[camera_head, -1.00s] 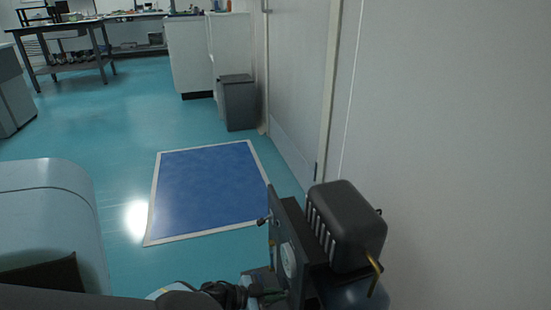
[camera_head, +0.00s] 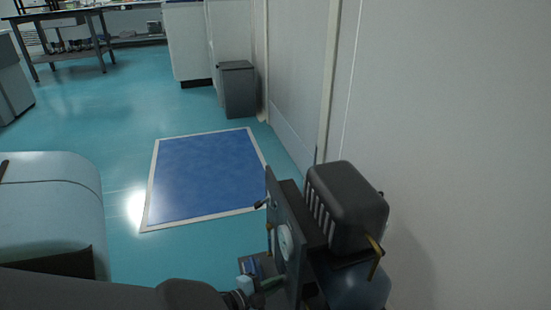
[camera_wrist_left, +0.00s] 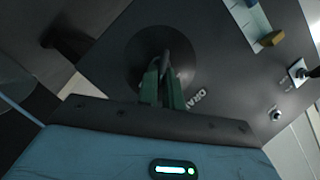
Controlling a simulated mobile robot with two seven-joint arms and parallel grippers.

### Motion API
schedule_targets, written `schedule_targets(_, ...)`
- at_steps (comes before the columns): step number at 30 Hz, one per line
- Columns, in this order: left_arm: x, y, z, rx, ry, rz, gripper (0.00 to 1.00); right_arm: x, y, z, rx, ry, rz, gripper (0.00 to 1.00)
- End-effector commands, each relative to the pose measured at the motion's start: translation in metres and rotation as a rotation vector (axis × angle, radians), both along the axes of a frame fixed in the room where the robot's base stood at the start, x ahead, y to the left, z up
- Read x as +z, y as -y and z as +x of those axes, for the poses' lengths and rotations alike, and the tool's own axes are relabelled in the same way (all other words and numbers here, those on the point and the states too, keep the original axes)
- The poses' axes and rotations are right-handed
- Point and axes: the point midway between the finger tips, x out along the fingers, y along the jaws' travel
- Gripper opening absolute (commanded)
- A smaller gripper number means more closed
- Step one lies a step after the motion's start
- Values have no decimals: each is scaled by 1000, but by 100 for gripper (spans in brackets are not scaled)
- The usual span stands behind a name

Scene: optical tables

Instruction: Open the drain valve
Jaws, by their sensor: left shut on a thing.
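The drain valve's dark handle (camera_wrist_left: 166,58) stands in front of a black round disc (camera_wrist_left: 140,55) on a dark panel (camera_wrist_left: 215,65), in the left wrist view. Part of a label starting "DRA" is printed beside it. My left gripper (camera_wrist_left: 165,82) has two green fingers shut on the handle. In the head view the panel (camera_head: 279,205) shows nearly edge-on, fixed to a dark machine. My left gripper (camera_head: 275,282) reaches its lower left side there. The valve handle is not clearly seen in that view. My right gripper is not in view.
The dark ribbed machine housing (camera_head: 345,205) with a brass pipe (camera_head: 375,255) stands close to a white wall (camera_head: 450,150). A yellow-brown knob (camera_wrist_left: 272,38) is on the panel. A blue floor mat (camera_head: 205,175) and grey bin (camera_head: 238,90) lie beyond, with open floor leftward.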

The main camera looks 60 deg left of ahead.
Motion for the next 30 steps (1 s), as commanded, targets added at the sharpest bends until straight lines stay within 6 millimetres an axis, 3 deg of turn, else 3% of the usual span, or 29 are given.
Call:
schedule_targets(15,-7,3,0,2,123,419,0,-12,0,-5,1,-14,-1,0)
schedule_targets(30,-10,4,-1,-3,170,588,0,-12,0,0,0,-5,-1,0)
